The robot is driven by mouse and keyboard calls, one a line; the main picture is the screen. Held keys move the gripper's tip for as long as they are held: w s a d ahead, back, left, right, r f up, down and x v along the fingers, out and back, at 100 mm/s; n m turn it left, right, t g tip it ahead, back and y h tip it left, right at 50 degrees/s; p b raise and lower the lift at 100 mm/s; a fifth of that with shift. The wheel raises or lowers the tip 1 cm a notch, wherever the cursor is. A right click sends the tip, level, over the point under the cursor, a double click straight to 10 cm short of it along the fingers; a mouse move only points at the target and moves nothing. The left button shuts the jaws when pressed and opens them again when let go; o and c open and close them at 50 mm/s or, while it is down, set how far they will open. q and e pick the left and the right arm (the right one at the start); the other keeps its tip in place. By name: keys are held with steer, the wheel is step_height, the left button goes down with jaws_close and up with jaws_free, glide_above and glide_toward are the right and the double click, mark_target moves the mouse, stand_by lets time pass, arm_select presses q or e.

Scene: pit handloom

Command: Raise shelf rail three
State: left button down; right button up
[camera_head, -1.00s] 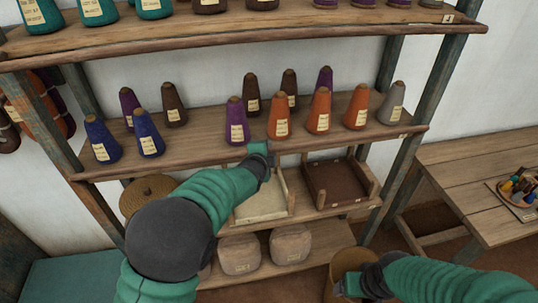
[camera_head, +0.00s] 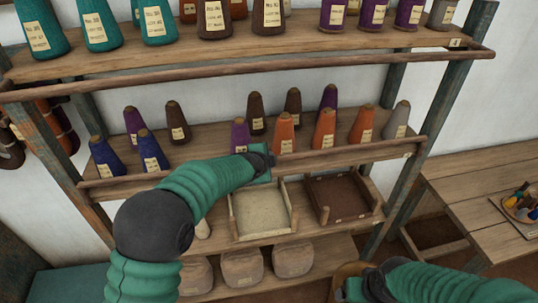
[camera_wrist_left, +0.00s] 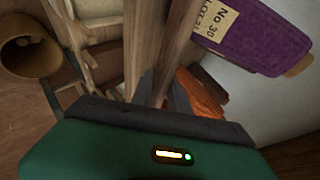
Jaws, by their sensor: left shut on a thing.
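The wooden rail (camera_head: 350,152) runs along the front of the middle cone shelf (camera_head: 125,194). It stands above the shelf's front edge and crosses in front of the cones' lower ends. My left gripper (camera_head: 262,160) is shut on the rail near its middle.
Purple, brown, blue, orange (camera_head: 324,128) and grey cones stand behind the rail. Two open trays (camera_head: 262,232) sit on the shelf below, with sacks (camera_head: 293,258) lower down. The upper shelf's rail (camera_head: 240,70) hangs below its cones. A table (camera_head: 470,190) stands right.

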arm_select(q)
steer(key=shift+w+r, duration=0.1)
steer(key=shift+r, duration=0.05)
steer(key=c, duration=1.5)
jaws_free()
steer(key=shift+o, duration=1.1)
steer(key=b+v, duration=0.3)
steer(key=v, duration=1.3)
steer(key=shift+s, duration=0.35)
steer(key=shift+w, duration=0.1)
